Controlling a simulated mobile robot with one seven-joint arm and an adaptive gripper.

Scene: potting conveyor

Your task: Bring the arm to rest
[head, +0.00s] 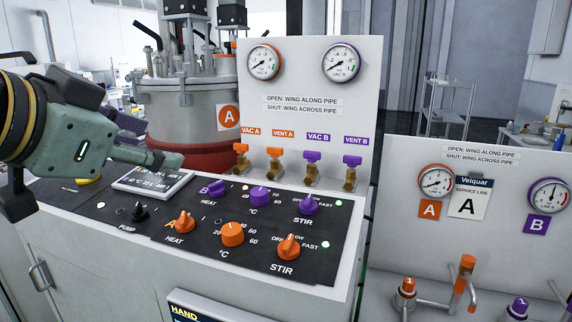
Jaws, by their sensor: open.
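My gripper (158,149) comes in from the left edge of the head view, above the left part of a black control panel (320,257). Its grey-green body points right and one finger reaches toward the middle of the panel. It is open, and nothing shows between its fingers. The near finger overlaps the top of a small display plate (151,183) in the picture; I cannot tell whether they touch.
The panel carries orange knobs (232,234), purple knobs (260,196) and a black pump knob (139,212). Behind stand a steel vessel (190,118) and a white gauge board (300,98) with several small valves. A service-line board (400,210) with gauges and valves stands right.

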